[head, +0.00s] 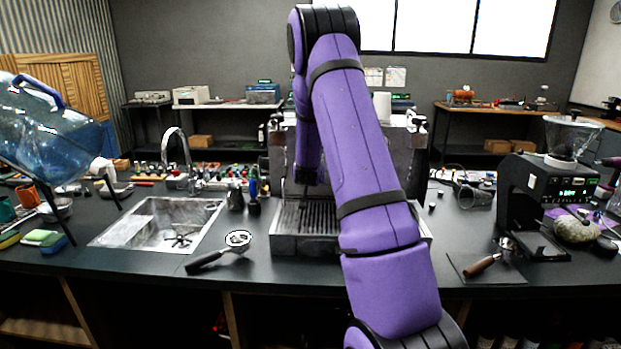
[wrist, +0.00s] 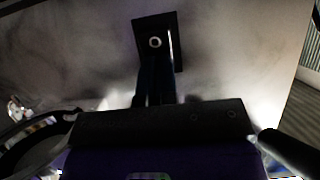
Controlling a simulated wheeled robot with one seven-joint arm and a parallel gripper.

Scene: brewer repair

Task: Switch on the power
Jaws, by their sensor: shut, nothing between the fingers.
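The espresso machine (head: 276,160) stands in the middle of the counter, largely hidden behind my purple arm. In the wrist view a dark rectangular plate (wrist: 144,28) with a small pale round ring (wrist: 155,42) sits on a grey, smudged metal panel (wrist: 225,50). This looks like a switch plate; whether it is on or off cannot be told. My gripper (wrist: 155,65) is shut and empty, its dark fingers pointing at the plate just below the ring. Contact cannot be told. The gripper is hidden in the head view.
A sink (head: 150,226) with a tap and a portafilter (head: 220,252) lie left of the machine. A large water bottle (head: 45,130) leans at far left. A black grinder (head: 535,195) stands at right, beside another portafilter (head: 489,258).

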